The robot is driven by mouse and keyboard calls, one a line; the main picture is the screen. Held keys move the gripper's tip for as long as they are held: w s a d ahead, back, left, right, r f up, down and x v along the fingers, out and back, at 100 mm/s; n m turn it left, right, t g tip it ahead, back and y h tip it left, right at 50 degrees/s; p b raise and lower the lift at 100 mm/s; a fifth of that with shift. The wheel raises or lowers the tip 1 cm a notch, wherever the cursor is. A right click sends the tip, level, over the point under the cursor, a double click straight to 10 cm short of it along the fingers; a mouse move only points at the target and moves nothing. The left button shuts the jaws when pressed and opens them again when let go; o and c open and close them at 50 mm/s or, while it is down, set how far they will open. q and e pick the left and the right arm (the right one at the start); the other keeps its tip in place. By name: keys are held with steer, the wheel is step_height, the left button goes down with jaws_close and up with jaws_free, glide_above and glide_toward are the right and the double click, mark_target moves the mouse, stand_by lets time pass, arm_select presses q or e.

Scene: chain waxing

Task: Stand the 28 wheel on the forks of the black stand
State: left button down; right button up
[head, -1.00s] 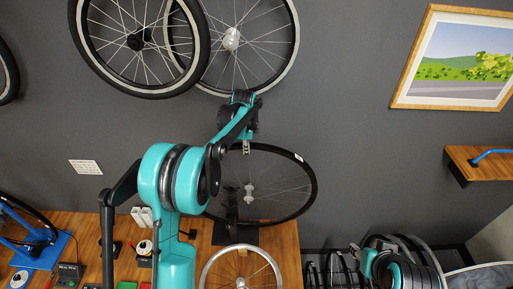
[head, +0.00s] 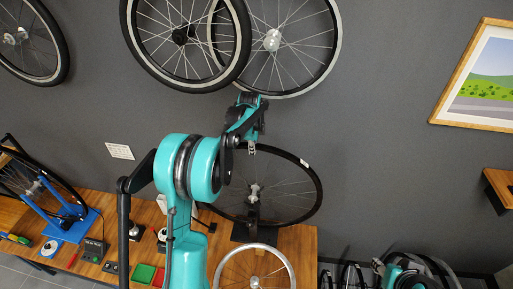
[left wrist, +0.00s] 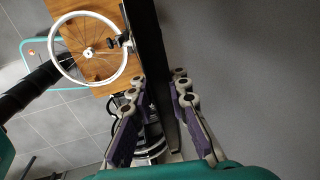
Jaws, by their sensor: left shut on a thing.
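A black-rimmed spoked wheel (head: 316,180) with a silver hub stands upright over the workbench in the head view. My left gripper (head: 251,148) is at the top of its rim and is shut on it. In the left wrist view the wheel shows as a dark edge-on band (left wrist: 152,55) running between the purple-padded fingers (left wrist: 158,97). The black stand (head: 252,212) is behind the spokes, its post just below the hub. I cannot tell whether the axle rests in the forks. Part of my right arm is at the lower right; its jaws are unclear.
A silver-rimmed wheel (head: 290,262) lies at the bench's front. A blue stand (head: 68,226) with a wheel, green and red trays (head: 145,273) and small tools are to the left.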

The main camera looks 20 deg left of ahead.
arm_select(q)
steer(key=shift+f+b, duration=1.35)
steer(key=shift+f, duration=0.75)
steer(key=c, duration=1.4)
jaws_free()
steer(key=shift+d, duration=0.1)
step_height(320, 180, up, 12)
steer(key=s, duration=0.2)
steer(key=shift+s+d, duration=0.15)
steer(key=shift+d, duration=0.1)
steer(key=shift+f, duration=0.1)
